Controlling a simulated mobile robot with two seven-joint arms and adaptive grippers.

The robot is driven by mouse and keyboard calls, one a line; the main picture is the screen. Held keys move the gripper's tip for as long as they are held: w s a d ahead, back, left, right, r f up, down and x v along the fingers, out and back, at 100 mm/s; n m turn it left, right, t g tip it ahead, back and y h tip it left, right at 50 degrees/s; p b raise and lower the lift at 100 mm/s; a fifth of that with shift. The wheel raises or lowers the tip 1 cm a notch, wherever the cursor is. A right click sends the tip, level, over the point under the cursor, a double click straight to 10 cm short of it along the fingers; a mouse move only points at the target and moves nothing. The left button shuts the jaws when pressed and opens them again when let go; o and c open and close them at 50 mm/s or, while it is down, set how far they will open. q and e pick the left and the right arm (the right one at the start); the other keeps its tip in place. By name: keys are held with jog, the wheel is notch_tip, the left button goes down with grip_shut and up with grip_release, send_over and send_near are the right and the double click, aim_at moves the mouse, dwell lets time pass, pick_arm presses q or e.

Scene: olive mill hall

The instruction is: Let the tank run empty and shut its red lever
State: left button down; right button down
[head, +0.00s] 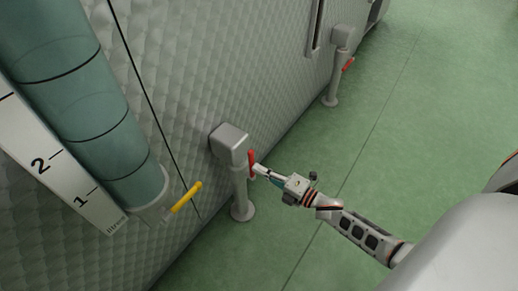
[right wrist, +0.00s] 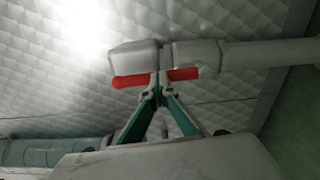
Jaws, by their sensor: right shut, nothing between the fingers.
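A short red lever (head: 251,161) sits on the side of a grey valve box (head: 230,143) on a floor post against the padded wall. It lies roughly in line with the post. My right gripper (head: 257,168) is at this lever, with its fingers shut and nothing between them. In the right wrist view the shut fingertips (right wrist: 158,83) overlap the middle of the red lever (right wrist: 130,81); whether they touch it I cannot tell. A teal gauge tube (head: 85,110) with a litre scale (head: 48,165) stands at the left; I cannot make out a liquid level. My left gripper is not in view.
A yellow lever (head: 186,197) juts from the tube's lower end. A second post (head: 331,88) with its own red lever (head: 348,64) stands farther along the wall. The green floor (head: 400,130) to the right is clear.

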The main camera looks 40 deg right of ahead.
jog(key=shift+w+r, duration=0.75)
jog(key=shift+r, duration=0.1)
jog(key=c, duration=2.9)
grip_release()
jog(key=o, duration=2.5)
jog(key=shift+w+a+f, duration=0.2)
jog(key=shift+a+f, duration=0.05)
jog(key=o, duration=0.4)
jog(key=shift+f, duration=0.1)
jog(key=shift+s+d+f, duration=0.2)
jog(key=shift+s, duration=0.1)
jog(key=v, duration=1.2)
